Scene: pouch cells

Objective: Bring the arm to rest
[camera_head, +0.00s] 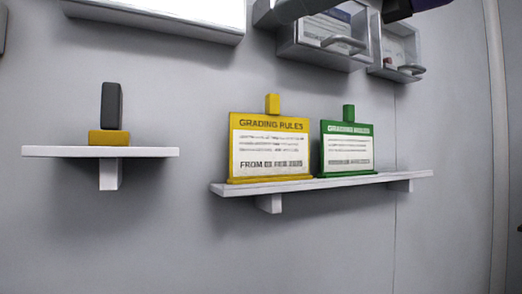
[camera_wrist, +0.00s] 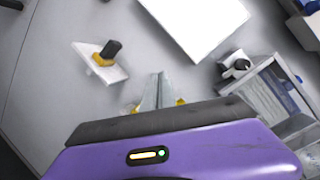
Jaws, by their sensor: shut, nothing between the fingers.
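My gripper (camera_wrist: 157,78) shows in the wrist view as narrow grey fingers beyond my purple wrist body. The fingers are together with nothing between them. They point toward the wall and hide part of what lies behind, where bits of yellow show at both sides. In the head view only parts of my arm cross the top edge, and the fingers are not visible there.
A dark block on a yellow base (camera_head: 109,137) stands on the left shelf (camera_head: 60,151). The right shelf (camera_head: 330,184) holds a yellow sign (camera_head: 270,122) and a green sign (camera_head: 347,128). Glass-fronted boxes (camera_head: 300,50) hang above. The wall between shelves is bare.

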